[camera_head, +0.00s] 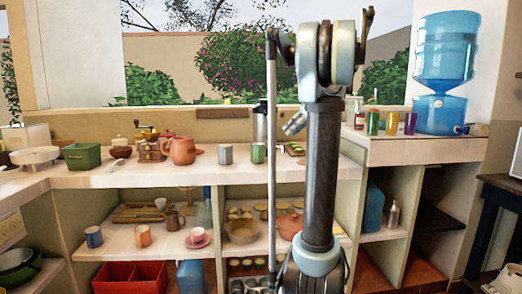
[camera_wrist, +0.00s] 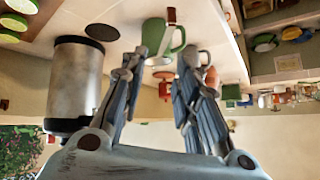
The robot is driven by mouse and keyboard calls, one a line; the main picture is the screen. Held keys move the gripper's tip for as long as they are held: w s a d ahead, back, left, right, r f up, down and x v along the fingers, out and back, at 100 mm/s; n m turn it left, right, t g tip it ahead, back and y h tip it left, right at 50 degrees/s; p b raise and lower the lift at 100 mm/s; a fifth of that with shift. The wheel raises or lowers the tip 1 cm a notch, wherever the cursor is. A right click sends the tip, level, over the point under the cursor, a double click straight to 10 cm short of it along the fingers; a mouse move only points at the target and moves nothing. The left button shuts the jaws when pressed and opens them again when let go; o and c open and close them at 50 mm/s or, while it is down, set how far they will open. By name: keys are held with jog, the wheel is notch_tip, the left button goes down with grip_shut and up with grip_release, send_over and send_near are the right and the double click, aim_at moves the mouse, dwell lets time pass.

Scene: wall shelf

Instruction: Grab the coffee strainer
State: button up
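I cannot pick out the coffee strainer for certain in either view. My gripper (camera_wrist: 160,68) is open in the wrist view, its two fingers apart with nothing held between them. A green mug (camera_wrist: 158,38) shows beyond the gap between the fingers, and a brown piece (camera_wrist: 171,15) shows at its edge; I cannot tell what it belongs to. A grey mug (camera_wrist: 204,58) is partly hidden behind the right finger. In the head view my arm covers the middle of the counter and hides my gripper.
A silver and black flask (camera_wrist: 75,85) stands close to the left finger. On the counter (camera_head: 215,178) are a clay teapot (camera_head: 182,151), a grey mug (camera_head: 225,154), a green mug (camera_head: 258,152) and a green container (camera_head: 82,156). A water dispenser (camera_head: 446,75) stands at right. Shelves below hold dishes.

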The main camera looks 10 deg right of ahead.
jog(key=shift+s+x, duration=0.2)
jog(key=shift+x, duration=3)
jog(key=shift+s+x, duration=0.15)
jog(key=shift+x, duration=3.1)
jog(key=shift+f, duration=0.1)
jog(key=shift+c, duration=0.3)
grip_shut()
